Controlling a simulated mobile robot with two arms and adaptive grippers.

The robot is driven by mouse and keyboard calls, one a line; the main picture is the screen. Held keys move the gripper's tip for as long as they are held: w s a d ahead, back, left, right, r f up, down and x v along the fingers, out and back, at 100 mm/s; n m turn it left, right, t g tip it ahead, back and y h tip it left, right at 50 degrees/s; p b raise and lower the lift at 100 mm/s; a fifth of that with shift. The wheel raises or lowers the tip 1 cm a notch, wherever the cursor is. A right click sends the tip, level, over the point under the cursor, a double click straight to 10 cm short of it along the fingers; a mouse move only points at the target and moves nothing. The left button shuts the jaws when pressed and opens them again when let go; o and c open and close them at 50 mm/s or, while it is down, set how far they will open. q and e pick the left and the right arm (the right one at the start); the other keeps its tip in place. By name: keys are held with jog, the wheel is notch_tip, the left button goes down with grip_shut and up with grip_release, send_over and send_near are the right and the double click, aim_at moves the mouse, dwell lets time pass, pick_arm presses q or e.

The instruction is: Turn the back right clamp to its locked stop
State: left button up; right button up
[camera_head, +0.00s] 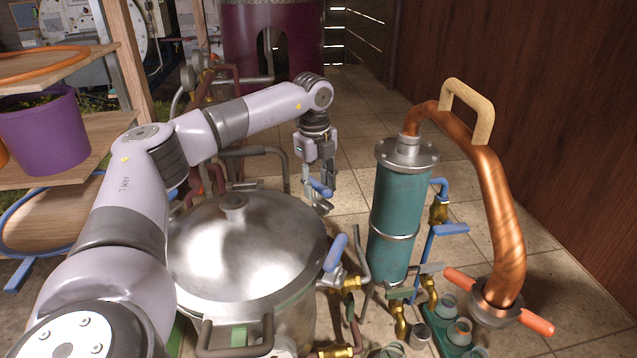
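The steel still pot (290,325) stands in the middle under a domed metal lid (265,240). The back right clamp has a blue lever (320,187) and a small metal body (322,207) at the lid's rear right rim. Another blue lever (335,252) stands tilted at the pot's right front. My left gripper (320,182) points down at the back right clamp, its fingers on either side of the blue lever. The fingers partly hide the lever, so I cannot tell whether they press on it. My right gripper is out of view.
A teal condenser column (392,225) with a curved copper pipe (507,235) stands right of the pot. Pipes and brass valves (352,283) crowd the gap between. Shelves with a purple planter (45,135) are at left. Tiled floor (350,130) is open behind.

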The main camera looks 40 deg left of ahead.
pick_arm(q)
jog(key=shift+f, duration=0.5)
grip_shut()
